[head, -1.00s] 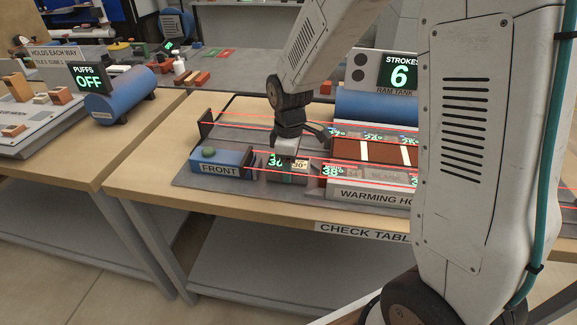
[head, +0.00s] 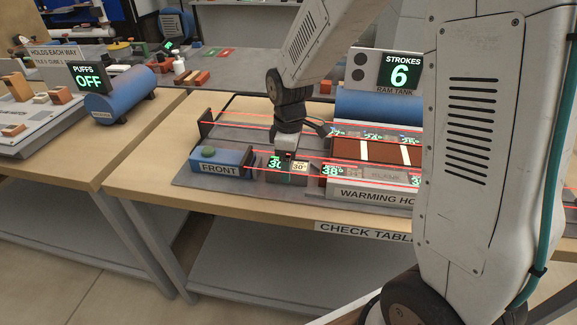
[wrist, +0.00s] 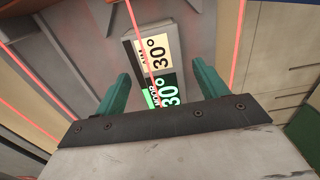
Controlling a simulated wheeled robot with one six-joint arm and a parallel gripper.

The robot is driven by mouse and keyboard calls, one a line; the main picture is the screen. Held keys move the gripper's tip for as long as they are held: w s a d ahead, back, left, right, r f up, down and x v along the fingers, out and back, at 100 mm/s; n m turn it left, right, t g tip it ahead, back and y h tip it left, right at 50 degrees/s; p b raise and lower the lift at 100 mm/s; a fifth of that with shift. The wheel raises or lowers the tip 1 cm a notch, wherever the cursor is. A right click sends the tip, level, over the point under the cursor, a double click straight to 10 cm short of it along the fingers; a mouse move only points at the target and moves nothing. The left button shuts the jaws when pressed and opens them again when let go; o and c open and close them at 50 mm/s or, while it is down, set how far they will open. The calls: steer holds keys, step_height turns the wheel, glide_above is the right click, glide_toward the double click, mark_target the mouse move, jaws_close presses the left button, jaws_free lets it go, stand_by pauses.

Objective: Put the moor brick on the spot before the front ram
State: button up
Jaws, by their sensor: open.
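A small grey block (head: 288,178) stands just right of the blue front ram (head: 221,170), labelled FRONT. It carries a green 30° display and a pale 30° card. In the wrist view the block (wrist: 187,48) shows between the fingers, and its green tag appears to read MOOR, so I take it as the moor brick. My gripper (wrist: 161,84) is open, with one teal finger on each side of the tags and no visible contact. In the head view my gripper (head: 287,151) is right above the block. The spot under the block is hidden.
Thin red beams cross the check table (head: 150,190) in front of and behind the block. The warming house (head: 370,195), with brown bricks and temperature displays, stands close on the right. The blue ram tank (head: 375,104) is behind it; its sign reads STROKES 6.

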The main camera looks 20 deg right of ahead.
step_height(320, 180, up, 10)
steer(key=s+d+r+m, duration=0.1)
steer(key=s+r+m, duration=0.1)
steer(key=s, duration=0.6)
steer(key=s+d+r+m, duration=0.1)
steer(key=s+r+m, duration=0.2)
steer(key=s, duration=0.6)
steer(key=s+d+r+m+t, duration=0.1)
steer(key=s+r+m, duration=0.1)
steer(key=s+m, duration=0.4)
steer(key=s, duration=0.3)
steer(key=shift+r, duration=0.15)
stand_by(0.8)
